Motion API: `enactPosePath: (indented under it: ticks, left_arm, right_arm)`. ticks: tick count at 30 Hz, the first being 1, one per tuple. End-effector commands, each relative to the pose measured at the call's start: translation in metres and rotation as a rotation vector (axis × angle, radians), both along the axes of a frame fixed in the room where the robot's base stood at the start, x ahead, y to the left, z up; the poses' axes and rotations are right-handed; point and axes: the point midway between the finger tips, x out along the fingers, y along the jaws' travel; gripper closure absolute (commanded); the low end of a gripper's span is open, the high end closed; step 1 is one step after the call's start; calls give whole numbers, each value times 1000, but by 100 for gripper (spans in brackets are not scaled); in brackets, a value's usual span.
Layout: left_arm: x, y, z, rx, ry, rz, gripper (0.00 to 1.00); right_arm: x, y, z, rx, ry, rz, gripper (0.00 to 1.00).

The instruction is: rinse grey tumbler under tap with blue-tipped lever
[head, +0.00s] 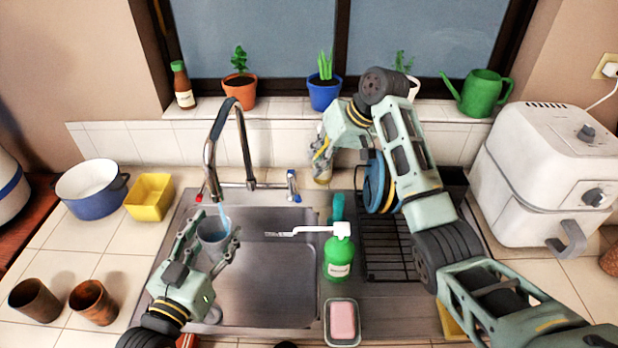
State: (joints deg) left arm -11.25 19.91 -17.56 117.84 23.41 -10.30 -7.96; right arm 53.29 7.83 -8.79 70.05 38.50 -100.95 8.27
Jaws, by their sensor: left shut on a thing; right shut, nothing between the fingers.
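The grey tumbler (212,232) is upright over the left part of the sink, below the spout of the curved tap (210,150). My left gripper (210,246) is shut on it. A bluish stream of water (222,212) runs from the spout into the tumbler's mouth. The blue-tipped lever (292,184) stands upright at the right end of the tap's crossbar; a red-tipped lever (199,197) is at the left end. My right gripper (320,158) is shut and empty, behind and right of the blue-tipped lever and apart from it.
The sink basin (265,280) is otherwise clear. A green soap bottle (338,258), a pink soap bar in a dish (343,322) and a black rack (388,250) are right of it. Two brown cups (92,302), a yellow bowl (149,197) and a blue pot (92,205) stand left.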

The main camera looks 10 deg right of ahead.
Motion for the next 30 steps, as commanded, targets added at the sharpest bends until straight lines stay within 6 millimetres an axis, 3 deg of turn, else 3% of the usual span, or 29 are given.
enactPosePath:
  ticks: [6,10,30]
  left_arm:
    - [0,0,1,-1,-2,0,74]
    - [0,0,1,-1,-2,0,74]
    - [0,0,1,-1,-2,0,74]
  right_arm:
    - [-12,-25,2,43,-90,-2,100]
    - [-14,-27,1,52,-109,0,100]
    - [19,17,-72,53,-111,0,100]
